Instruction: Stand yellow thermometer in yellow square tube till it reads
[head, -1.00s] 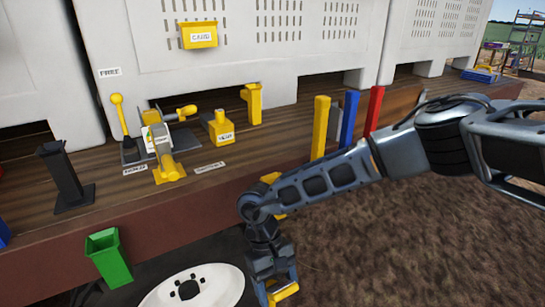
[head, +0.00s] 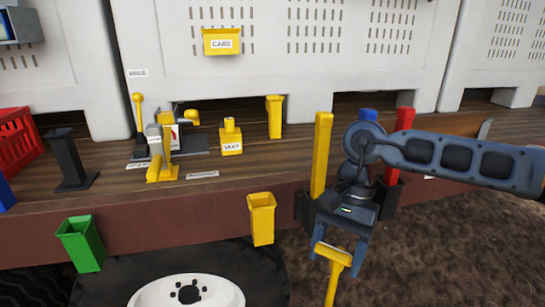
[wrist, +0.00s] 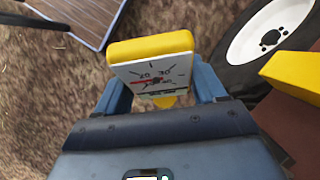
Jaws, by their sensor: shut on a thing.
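The yellow square tube (head: 262,217) is fixed at the deck's front edge, open at the top and apart from the thermometer, to the left of my gripper. Its inside bottom is hidden.
A green square tube (head: 81,244) hangs farther left. Yellow (head: 321,155) and red (head: 402,145) posts stand behind my arm. The wooden deck (head: 225,166) holds a yellow lever stand, a yellow VALUT-like labelled block (head: 231,138) and a black stand (head: 68,160). A white-hubbed wheel (head: 150,292) lies below.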

